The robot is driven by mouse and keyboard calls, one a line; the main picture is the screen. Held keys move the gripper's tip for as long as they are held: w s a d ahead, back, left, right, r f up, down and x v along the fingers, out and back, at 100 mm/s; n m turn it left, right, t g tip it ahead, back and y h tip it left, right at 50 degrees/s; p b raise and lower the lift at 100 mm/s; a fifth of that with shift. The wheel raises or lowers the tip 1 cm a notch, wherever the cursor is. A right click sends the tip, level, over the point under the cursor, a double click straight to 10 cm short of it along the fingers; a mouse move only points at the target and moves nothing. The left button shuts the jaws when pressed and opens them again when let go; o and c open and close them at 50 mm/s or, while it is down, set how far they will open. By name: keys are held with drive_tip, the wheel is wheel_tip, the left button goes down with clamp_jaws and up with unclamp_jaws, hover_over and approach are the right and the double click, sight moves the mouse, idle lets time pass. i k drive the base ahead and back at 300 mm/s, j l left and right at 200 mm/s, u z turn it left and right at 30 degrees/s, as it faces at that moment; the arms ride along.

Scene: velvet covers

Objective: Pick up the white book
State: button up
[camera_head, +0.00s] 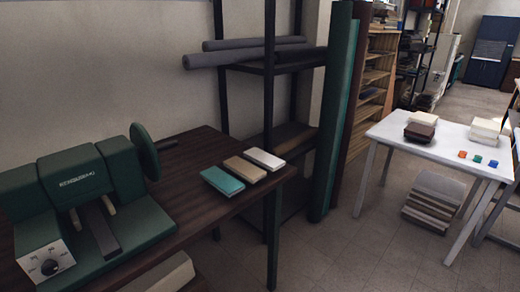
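A white book (264,159) lies flat near the far right corner of the dark wooden table (185,165). It is the rightmost of three books in a row. A tan book (244,170) lies just left of it, and a teal book (223,181) lies left of that. Other pale, book-like blocks (486,130) lie on the white table at the right. My gripper is not in view.
A green machine (75,190) with a dial fills the table's left. A dark metal rack (270,70) holds grey rolls (250,56) behind the books. Tall green rolls (337,110) stand right of the table. Grey floor (350,245) is open between the tables.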

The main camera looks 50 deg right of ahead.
sight(272, 164)
drive_tip(key=z, duration=1)
